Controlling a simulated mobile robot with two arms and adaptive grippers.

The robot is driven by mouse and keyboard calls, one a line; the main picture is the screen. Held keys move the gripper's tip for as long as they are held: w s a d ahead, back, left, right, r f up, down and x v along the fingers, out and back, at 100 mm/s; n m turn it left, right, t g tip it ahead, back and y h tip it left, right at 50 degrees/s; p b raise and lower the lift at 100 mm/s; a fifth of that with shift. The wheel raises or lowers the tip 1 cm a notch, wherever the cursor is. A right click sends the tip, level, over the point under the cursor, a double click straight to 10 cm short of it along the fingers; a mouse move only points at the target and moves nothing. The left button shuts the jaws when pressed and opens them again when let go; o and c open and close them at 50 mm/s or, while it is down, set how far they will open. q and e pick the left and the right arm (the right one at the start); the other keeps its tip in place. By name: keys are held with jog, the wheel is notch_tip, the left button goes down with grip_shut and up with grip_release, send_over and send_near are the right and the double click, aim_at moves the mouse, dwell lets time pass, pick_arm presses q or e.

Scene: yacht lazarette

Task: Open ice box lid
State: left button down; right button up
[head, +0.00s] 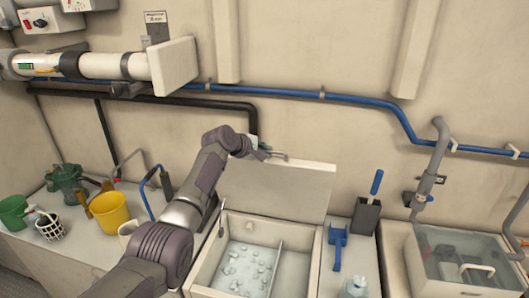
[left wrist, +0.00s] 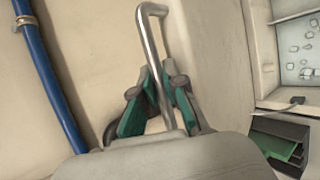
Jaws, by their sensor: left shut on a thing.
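The ice box (head: 210,262) stands open in the counter in the head view, with loose ice cubes in its left compartment and a divider inside. Its pale lid (head: 277,189) stands raised steeply at the back edge, near the wall. My left gripper (head: 262,150) is at the lid's top edge. In the left wrist view my left gripper (left wrist: 160,78) is shut on the bent metal lid handle (left wrist: 151,38), its green pads on either side of the bar. The open box with ice also shows in the left wrist view (left wrist: 265,60). My right gripper is not in view.
A blue pipe (head: 300,95) runs along the wall behind the lid. A blue scoop (head: 338,245) and a dark holder with a blue-handled tool (head: 367,215) stand right of the box. A yellow bucket (head: 109,213) is left. A clear-topped tank (head: 465,260) is far right.

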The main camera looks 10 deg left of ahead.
pick_arm(q)
jog(key=c, duration=1.2)
grip_release()
jog(key=shift+s, duration=0.1)
jog(key=v, duration=1.2)
